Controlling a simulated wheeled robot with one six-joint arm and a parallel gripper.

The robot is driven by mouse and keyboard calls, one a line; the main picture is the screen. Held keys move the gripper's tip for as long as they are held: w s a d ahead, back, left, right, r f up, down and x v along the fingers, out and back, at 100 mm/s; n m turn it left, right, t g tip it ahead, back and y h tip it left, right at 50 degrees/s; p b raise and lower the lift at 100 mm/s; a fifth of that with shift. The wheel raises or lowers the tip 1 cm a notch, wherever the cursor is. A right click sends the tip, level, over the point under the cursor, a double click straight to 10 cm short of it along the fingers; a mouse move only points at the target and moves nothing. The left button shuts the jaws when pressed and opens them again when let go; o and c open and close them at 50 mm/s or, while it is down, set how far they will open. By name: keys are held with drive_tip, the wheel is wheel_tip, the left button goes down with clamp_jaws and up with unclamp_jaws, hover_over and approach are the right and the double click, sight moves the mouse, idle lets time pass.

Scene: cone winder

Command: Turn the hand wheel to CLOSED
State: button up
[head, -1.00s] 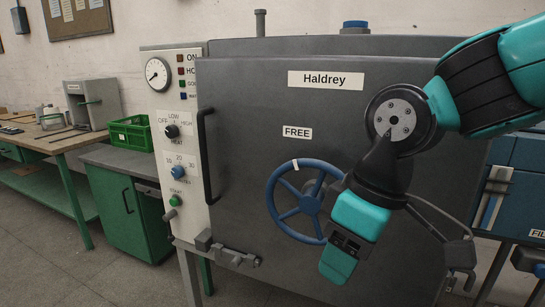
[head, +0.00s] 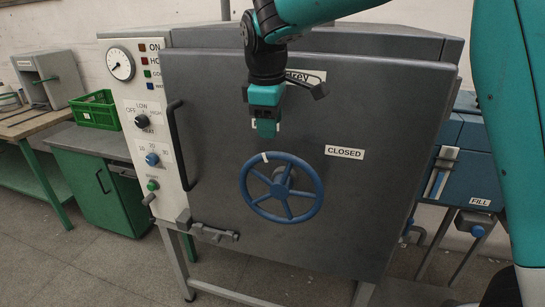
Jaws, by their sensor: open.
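The blue hand wheel (head: 281,189) is on the front of the grey oven door (head: 360,220). It has several spokes and a white mark on its rim, at the upper left. A CLOSED label (head: 344,152) is on the door to the wheel's upper right. My gripper (head: 266,128) hangs in front of the door above the wheel, apart from the rim in the picture. It covers most of another label, and my arm partly covers the Haldrey name plate (head: 312,76). The gap between my fingers is hard to see; nothing shows in them.
A black door handle (head: 178,145) and a control panel (head: 132,108) with knobs are left of the wheel. A latch (head: 213,231) sits at the door's lower left. A green crate (head: 95,110) stands on a cabinet at left. Blue equipment (head: 465,165) is at right.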

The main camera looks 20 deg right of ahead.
sight(272, 158)
drive_tip(key=f, duration=0.3)
drive_tip(key=w+f+p, duration=0.1)
drive_tip(key=f, duration=0.2)
drive_tip(key=d+f, duration=0.1)
drive_tip(key=f, duration=0.3)
drive_tip(key=shift+w, duration=0.25)
drive_tip(key=shift+c, duration=0.2)
clamp_jaws()
